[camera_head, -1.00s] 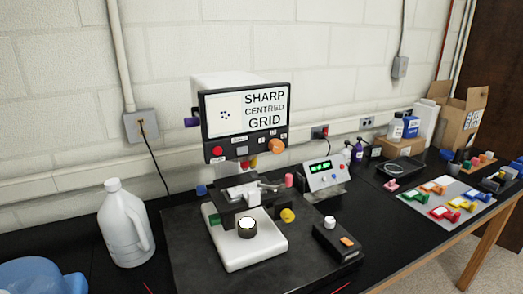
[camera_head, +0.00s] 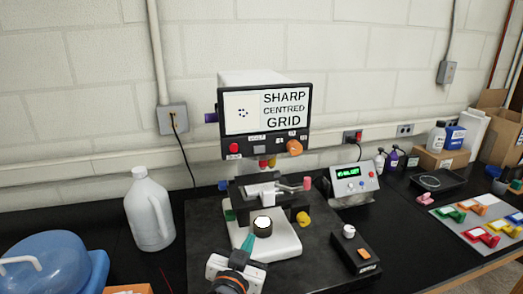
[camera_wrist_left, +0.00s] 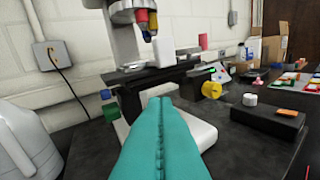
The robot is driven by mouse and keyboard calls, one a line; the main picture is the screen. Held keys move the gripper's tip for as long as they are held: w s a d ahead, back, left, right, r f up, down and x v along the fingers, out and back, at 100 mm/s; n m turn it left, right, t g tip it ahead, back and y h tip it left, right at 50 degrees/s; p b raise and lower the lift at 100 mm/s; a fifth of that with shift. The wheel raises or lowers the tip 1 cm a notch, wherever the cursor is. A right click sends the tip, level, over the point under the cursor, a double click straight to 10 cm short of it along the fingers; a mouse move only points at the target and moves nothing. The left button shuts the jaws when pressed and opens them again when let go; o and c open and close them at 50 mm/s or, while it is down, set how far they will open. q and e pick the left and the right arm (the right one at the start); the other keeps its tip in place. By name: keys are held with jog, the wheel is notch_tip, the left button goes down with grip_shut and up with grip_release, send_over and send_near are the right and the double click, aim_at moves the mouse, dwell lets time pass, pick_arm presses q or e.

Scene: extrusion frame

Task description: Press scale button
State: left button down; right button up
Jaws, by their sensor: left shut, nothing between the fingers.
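The microscope (camera_head: 265,100) has a screen reading "SHARP CENTRED GRID" with a small dot pattern at its left. Under the screen is a button panel with a red button (camera_head: 234,148), a grey button (camera_head: 258,150) below a small label too blurred to read surely, and an orange knob (camera_head: 294,148). My left gripper (camera_head: 250,240), with teal fingers, is shut and empty. It is in front of the microscope's white base, low and well below the panel. In the left wrist view its shut fingers (camera_wrist_left: 160,102) point toward the stage; the panel is out of that view. My right gripper is not in view.
The microscope stage (camera_head: 262,192) and yellow knob (camera_head: 303,219) are just beyond my fingers. A white jug (camera_head: 149,210) stands left. A control box with green display (camera_head: 354,184) and a black box with a white knob (camera_head: 356,255) stand right. Blue container (camera_head: 45,265) at lower left.

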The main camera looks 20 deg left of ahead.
aim_at(262, 147)
pick_arm(q)
jog(key=w+d+r+m+t+h, duration=0.1)
jog(key=d+r+t, duration=0.1)
jog(key=r, duration=0.6)
jog(key=w+d+r+m+t+h, duration=0.1)
jog(key=r+t, duration=0.3)
jog(key=r, duration=0.4)
jog(key=shift+w+d+t+h, duration=0.15)
jog(key=shift+d+t+h, duration=0.2)
jog(key=shift+d, duration=0.35)
jog(key=w+a, duration=0.5)
jog(key=w, duration=0.2)
jog(key=shift+w, duration=0.15)
jog(key=shift+w+a, duration=0.1)
dwell(0.7)
jog(key=shift+w+a, duration=0.15)
jog(key=shift+w, duration=0.1)
jog(key=shift+w+a, duration=0.25)
jog(key=shift+w, duration=0.05)
dwell(0.8)
jog(key=shift+d, duration=0.1)
jog(key=shift+s+d, duration=0.4)
jog(key=shift+s, duration=0.3)
